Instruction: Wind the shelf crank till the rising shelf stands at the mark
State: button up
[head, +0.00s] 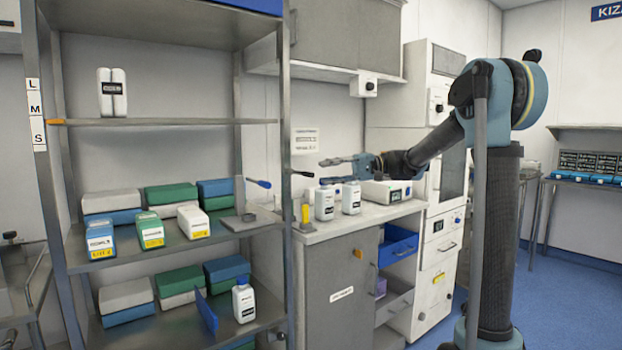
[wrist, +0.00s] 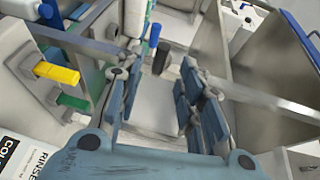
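The rising shelf (head: 170,122) carries white bottles and has an orange tab (head: 56,122) at its left end. The tab is about level with the upper part of the S label (head: 38,133) on the left post; M and L are above. At the right post are a blue-ended handle (head: 259,183) and a black-ended handle (head: 304,173); I cannot tell which is the shelf crank. A blue grip (wrist: 155,36) and a black grip (wrist: 161,57) show beyond my fingers in the wrist view. My gripper (head: 325,162) is open and empty (wrist: 160,100), right of the handles, above the counter.
White bottles (head: 324,204), a yellow lever (head: 305,213) and a white device (head: 386,191) stand on the counter (head: 340,229). A blue drawer (head: 399,246) is pulled out below. Lower shelves hold boxes and bottles.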

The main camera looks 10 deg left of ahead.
aim_at(310, 175)
jog(key=x, duration=0.6)
jog(key=shift+s+a, duration=0.15)
jog(key=shift+a, duration=0.25)
grip_shut()
jog(key=shift+d, duration=0.15)
